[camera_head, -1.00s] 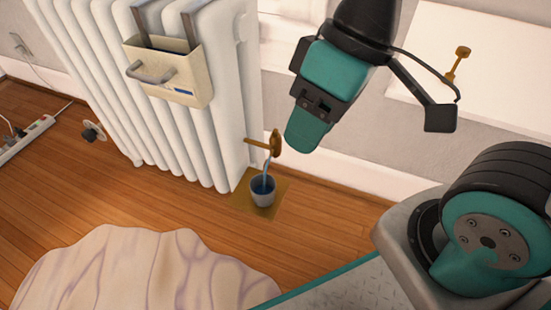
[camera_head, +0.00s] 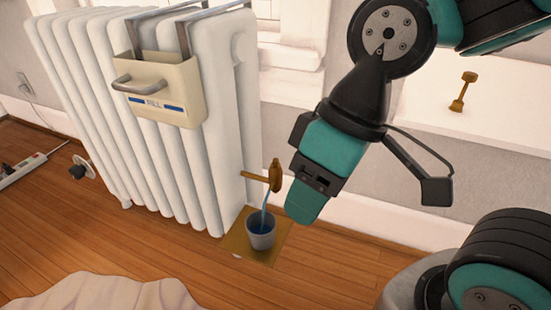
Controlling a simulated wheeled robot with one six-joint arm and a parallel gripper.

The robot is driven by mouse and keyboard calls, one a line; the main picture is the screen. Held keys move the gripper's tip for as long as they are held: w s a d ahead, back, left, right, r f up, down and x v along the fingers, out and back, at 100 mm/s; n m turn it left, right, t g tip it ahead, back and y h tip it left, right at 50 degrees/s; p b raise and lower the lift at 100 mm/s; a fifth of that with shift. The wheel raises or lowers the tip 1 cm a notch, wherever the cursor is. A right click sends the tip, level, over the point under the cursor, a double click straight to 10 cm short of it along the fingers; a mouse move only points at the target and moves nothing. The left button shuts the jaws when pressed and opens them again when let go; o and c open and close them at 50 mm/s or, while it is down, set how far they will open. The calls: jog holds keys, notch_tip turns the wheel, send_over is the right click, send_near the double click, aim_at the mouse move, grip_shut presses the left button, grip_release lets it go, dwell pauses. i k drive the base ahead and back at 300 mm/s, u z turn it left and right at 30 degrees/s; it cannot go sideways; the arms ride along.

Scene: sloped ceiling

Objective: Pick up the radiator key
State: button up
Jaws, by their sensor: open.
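A small brass piece with a wider head and foot, which looks like the radiator key (camera_head: 463,91), stands on the pale sill (camera_head: 425,90) at the upper right. My gripper (camera_head: 305,203) hangs pointing down in the middle, left of and lower in the picture than the key, well apart from it. It holds nothing that I can see. Its fingertips show edge-on, so the gap between them is hard to see.
A white radiator (camera_head: 150,150) stands at the left with a cream box (camera_head: 175,85) hung on it. A brass valve (camera_head: 275,175) runs water into a grey cup (camera_head: 261,232) on a brown mat (camera_head: 240,243), close left of my gripper. A pale cloth (camera_head: 100,293) lies on the floor.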

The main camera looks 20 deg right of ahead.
aim_at(469, 77)
jog(key=z, duration=1.35)
